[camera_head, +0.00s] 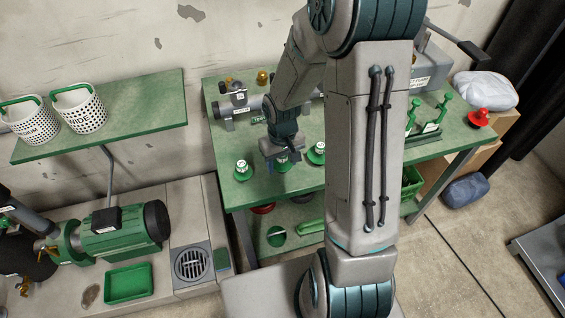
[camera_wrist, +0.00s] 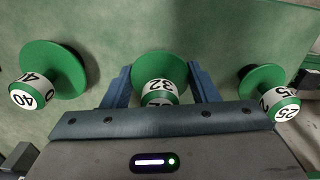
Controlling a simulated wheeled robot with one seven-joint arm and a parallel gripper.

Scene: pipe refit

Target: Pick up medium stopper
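The medium stopper, green with a white band marked 32 (camera_wrist: 160,68), stands on the green bench, and its green disc shows below my gripper in the head view (camera_head: 281,167). My gripper (camera_wrist: 160,88) is open, with its two blue fingers on either side of this stopper's knob. A gap shows between each finger and the knob. The lower part of the knob is hidden by the gripper body. In the head view my gripper (camera_head: 283,156) points down over the stopper.
A stopper marked 40 (camera_wrist: 52,70) and one marked 25 (camera_wrist: 263,82) stand on either side, close to my fingers. The green bench (camera_head: 225,140) also holds a grey pipe fixture (camera_head: 238,103) behind.

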